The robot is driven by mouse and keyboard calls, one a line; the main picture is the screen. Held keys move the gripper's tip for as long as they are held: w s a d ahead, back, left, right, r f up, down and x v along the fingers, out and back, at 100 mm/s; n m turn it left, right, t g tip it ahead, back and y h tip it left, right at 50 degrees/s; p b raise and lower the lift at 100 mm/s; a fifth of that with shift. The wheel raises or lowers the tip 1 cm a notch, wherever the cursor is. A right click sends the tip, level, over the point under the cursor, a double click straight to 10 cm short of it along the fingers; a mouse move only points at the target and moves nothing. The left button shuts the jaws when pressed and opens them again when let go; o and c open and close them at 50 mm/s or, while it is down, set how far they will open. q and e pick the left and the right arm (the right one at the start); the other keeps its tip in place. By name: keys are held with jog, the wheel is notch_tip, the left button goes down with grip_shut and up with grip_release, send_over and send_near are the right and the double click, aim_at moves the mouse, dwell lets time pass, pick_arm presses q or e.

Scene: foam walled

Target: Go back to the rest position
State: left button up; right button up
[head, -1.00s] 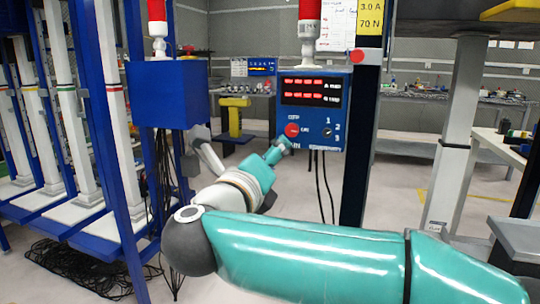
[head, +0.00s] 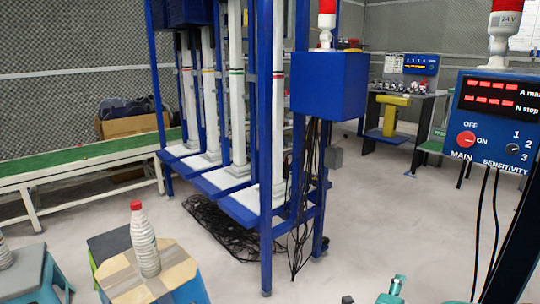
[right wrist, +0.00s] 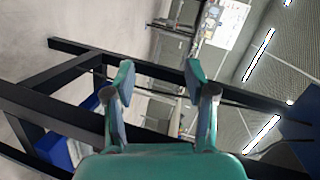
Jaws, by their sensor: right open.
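My right gripper (head: 390,293) shows only as small teal parts at the bottom edge of the head view. In the right wrist view its two fingers (right wrist: 158,80) stand apart with nothing between them, so it is open and empty. The blue control box (head: 497,122) with red displays, a red MAIN knob and a sensitivity dial is at the right of the head view, above and apart from the gripper. My left gripper is not in view.
A blue frame (head: 265,150) with white columns stands at the centre left, loose black cables under it. A bottle (head: 144,240) with a red cap stands on a wooden-topped stool (head: 185,272) at the lower left. A green conveyor (head: 85,160) is behind. Grey floor (head: 380,220) is clear between.

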jog(key=s+a+f+n+g+y, duration=0.1)
jog(key=s+a+f+n+y, duration=0.25)
jog(key=f, duration=0.45)
jog(key=s+a+f+n+g+y, duration=0.2)
jog(key=s+f+n, duration=0.15)
jog(key=f, duration=0.35)
jog(key=s+a+f+n+g+y, duration=0.1)
jog(key=s+a+f+n+y, duration=0.2)
jog(key=f, duration=0.5)
jog(key=s+a+f+n+g+y, duration=0.35)
jog(key=s+a+n, duration=0.25)
jog(key=s, duration=0.5)
jog(key=s+a+f+n+g+y, duration=0.2)
jog(key=s+a+n+g, duration=0.25)
jog(key=s, duration=0.55)
notch_tip(320, 180, up, 34)
jog(key=p, duration=3.4)
jog(key=shift+w+a+n+t, duration=0.15)
jog(key=shift+a+n+t, duration=0.15)
jog(key=shift+a+n, duration=0.1)
jog(key=shift+f, duration=0.2)
jog(key=shift+c, duration=1.3)
